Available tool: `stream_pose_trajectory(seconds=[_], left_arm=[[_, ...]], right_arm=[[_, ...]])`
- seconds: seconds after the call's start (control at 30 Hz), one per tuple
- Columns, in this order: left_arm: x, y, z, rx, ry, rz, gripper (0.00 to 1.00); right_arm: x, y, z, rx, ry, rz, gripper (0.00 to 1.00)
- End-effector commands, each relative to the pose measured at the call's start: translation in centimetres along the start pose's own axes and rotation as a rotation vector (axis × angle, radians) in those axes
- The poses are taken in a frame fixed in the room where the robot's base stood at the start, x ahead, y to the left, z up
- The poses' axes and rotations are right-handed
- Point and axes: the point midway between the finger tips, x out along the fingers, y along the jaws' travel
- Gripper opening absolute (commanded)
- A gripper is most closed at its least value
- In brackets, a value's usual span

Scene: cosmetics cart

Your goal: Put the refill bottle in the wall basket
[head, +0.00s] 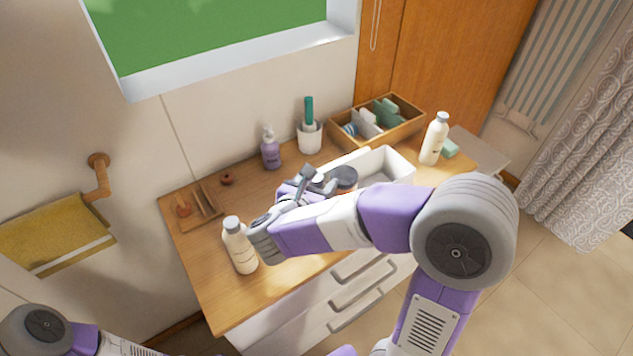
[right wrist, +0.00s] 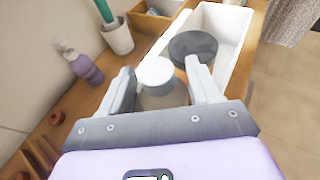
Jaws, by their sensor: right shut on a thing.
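My right gripper (head: 312,184) is shut on a small white-capped container (right wrist: 160,82) above the cart top. In the right wrist view its round cap and greyish body sit between the two fingers (right wrist: 163,92); the lower part is hidden. A cream bottle with a grey cap (head: 240,246) stands upright at the front left of the cart, beside my right wrist. A similar cream bottle (head: 434,140) stands at the right end. I cannot tell which of these is the refill bottle. I see no wall basket in these views. My left gripper is out of view.
A white tray (head: 400,164) lies behind the gripper, with a dark round thing (right wrist: 193,45) at its near end. A wooden box (head: 415,106), white cup (head: 310,138) and purple pump bottle (head: 270,150) line the back. The front left wooden top (head: 213,286) is clear.

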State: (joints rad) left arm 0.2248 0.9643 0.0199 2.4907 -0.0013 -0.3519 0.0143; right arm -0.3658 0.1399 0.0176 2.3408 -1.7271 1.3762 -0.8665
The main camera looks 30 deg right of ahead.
Motion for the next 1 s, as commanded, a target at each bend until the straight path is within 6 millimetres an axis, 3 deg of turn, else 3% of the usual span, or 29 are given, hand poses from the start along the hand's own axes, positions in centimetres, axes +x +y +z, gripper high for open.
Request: stream_pose_trajectory(seconds=[0.37, 0.4, 0.57, 0.87, 1.0], left_arm=[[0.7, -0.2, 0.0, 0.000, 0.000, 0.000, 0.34], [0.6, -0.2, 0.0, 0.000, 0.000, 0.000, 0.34], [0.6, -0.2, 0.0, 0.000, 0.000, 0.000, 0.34], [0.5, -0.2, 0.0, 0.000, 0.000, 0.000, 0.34], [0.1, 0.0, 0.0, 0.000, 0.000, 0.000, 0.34]], right_arm=[[0.3, 0.0, -0.8, 0.000, -0.001, 0.000, 0.00], [0.3, 0.0, -0.7, 0.000, -0.001, 0.000, 0.67], [0.3, 0.0, -0.7, 0.000, -0.001, 0.000, 0.91], [0.1, 0.0, -0.8, -0.001, 0.001, 0.000, 0.92], [-1.3, 0.1, -0.6, -0.001, 0.000, 0.003, 0.92]])
